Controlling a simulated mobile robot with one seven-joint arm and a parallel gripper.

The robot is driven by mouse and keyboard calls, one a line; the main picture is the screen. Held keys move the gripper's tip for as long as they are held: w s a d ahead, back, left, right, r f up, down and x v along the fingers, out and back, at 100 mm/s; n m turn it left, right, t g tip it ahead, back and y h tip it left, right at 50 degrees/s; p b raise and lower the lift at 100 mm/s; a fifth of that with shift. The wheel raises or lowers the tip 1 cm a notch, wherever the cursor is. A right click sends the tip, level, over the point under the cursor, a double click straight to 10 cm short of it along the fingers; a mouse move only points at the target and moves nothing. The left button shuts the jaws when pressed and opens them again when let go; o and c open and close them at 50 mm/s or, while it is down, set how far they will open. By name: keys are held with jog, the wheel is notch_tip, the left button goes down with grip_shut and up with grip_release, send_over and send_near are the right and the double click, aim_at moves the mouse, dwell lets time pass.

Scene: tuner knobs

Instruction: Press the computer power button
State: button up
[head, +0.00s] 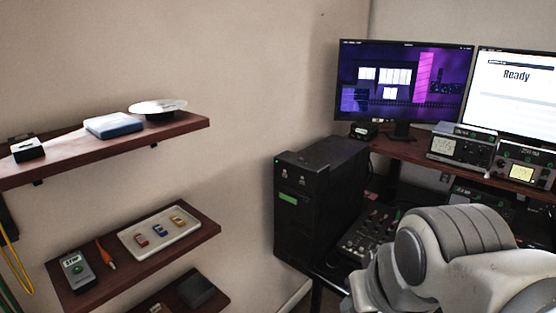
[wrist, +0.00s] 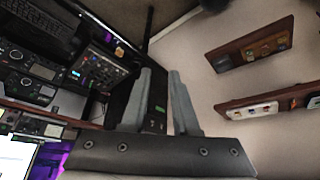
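The black computer tower (head: 322,218) stands at the left end of the desk in the head view. Its front has a tiny green light near the top, two small light marks and a green label (head: 288,198). I cannot tell which of these is the power button. In the wrist view the dark tower (wrist: 158,118) shows between and behind the fingers. My gripper (wrist: 162,72) is open and empty, with a gap between its two grey fingers. It appears apart from the tower. In the head view only my arm shows, at the lower right; the gripper is hidden.
Two monitors (head: 403,82) and several radio units (head: 460,148) stand on the desk to the right. A mixer panel (head: 368,238) sits beside the tower. Wall shelves (head: 190,127) with small items are on the left. Bare wall lies between shelves and tower.

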grip_shut()
dwell(1.4)
